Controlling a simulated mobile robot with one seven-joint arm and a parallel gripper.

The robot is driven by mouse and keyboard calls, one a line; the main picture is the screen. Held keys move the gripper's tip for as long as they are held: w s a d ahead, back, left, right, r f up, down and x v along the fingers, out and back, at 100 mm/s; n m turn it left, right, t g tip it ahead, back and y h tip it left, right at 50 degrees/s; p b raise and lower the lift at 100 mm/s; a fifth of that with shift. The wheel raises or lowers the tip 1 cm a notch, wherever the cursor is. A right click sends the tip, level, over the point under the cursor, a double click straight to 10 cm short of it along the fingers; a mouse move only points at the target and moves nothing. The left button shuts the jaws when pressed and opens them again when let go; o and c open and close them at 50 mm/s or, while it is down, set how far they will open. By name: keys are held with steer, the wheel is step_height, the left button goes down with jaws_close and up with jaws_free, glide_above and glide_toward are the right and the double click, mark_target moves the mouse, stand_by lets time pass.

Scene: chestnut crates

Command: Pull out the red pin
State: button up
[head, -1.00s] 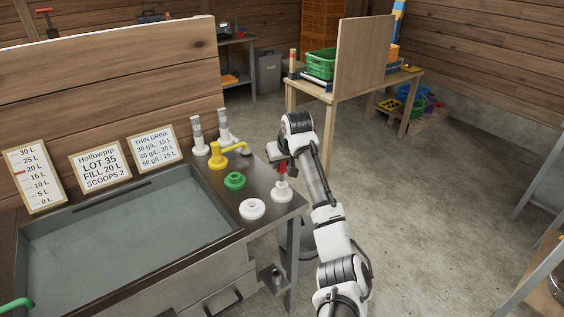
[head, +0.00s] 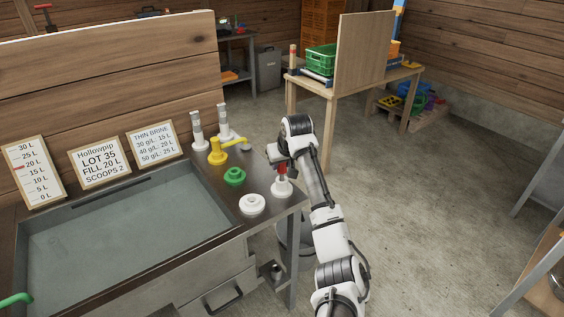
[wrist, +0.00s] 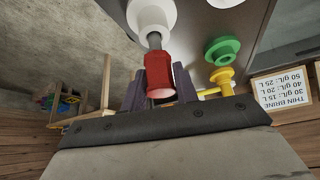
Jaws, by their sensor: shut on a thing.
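The red pin (head: 282,168) stands upright over a white round base (head: 282,189) at the right end of the dark bench. In the wrist view the red pin (wrist: 158,76) has a grey shaft running down to the white base (wrist: 150,15). My gripper (wrist: 160,92) is shut on the red pin, with a dark finger on each side of its head. In the head view my gripper (head: 283,161) is directly above the white base and partly hides the pin's top. Whether the shaft's end is inside the base cannot be told.
A white ring (head: 252,204), a green knob (head: 235,176) and a yellow valve with a handle (head: 218,152) stand close by on the bench. Two grey-and-white posts (head: 197,130) are behind. A sink basin (head: 130,235) lies left. Open floor (head: 430,220) lies right.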

mark_target(284, 167)
steer(key=shift+f+b, duration=0.55)
steer(key=shift+f, duration=1.05)
steer(key=o, duration=1.1)
steer(key=b+v, duration=0.3)
steer(key=v, duration=1.1)
steer(key=shift+a, duration=0.1)
steer(key=shift+f, duration=0.1)
